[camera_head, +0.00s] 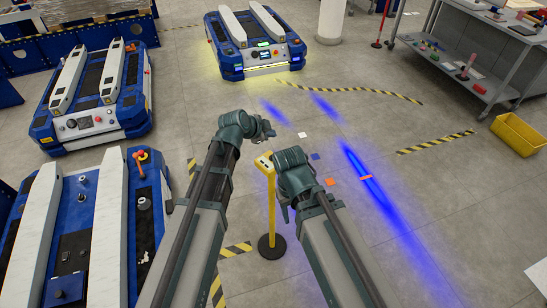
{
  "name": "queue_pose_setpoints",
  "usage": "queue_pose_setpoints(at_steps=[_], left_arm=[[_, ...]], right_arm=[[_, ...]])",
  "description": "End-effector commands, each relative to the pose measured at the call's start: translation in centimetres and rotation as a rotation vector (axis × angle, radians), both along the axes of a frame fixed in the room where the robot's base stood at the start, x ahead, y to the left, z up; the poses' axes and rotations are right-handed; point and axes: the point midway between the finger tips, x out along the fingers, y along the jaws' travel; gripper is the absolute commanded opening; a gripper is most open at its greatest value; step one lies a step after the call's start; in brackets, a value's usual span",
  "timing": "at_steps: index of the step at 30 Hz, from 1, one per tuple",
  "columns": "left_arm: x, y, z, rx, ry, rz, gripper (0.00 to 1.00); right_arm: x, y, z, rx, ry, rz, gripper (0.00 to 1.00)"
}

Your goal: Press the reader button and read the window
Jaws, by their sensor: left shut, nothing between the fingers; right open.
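A yellow reader post (271,205) stands upright on a round black base (272,247) in the middle of the head view. Its yellow reader head (263,161) lies between my two wrists. Small dark and light marks show on its top, but I cannot make out the button or read the window. My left gripper (267,130) is shut and empty, above and beyond the reader head in the picture. My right gripper (286,211) is open, just right of the post and below its head. I cannot tell whether either touches the reader.
Blue-and-white lift carts stand at the near left (88,235), far left (97,92) and back centre (257,40). A grey shelf trolley (470,50) and a yellow bin (517,134) are at the right.

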Motion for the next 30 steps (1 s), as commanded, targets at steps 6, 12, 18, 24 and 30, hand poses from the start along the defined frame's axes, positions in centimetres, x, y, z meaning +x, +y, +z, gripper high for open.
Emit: queue_pose_setpoints(at_steps=[6,12,18,24,30], left_arm=[[0.0,0.0,-2.5,0.0,0.0,0.0,0.0],[0.0,0.0,-5.4,0.0,0.0,0.0,0.0],[0.0,0.0,-7.7,0.0,0.0,0.0,0.0],[0.0,0.0,-8.4,0.0,0.001,-0.001,0.0],[0.0,0.0,-8.3,0.0,0.001,-0.001,0.0]], right_arm=[[0.0,0.0,-2.5,0.0,0.0,0.0,0.5],[0.0,0.0,-5.4,0.0,0.0,0.0,0.5],[0.0,0.0,-7.7,0.0,0.0,0.001,0.5],[0.0,0.0,-8.4,0.0,0.0,0.001,0.5],[0.0,0.0,-8.3,0.0,0.0,0.001,0.5]])
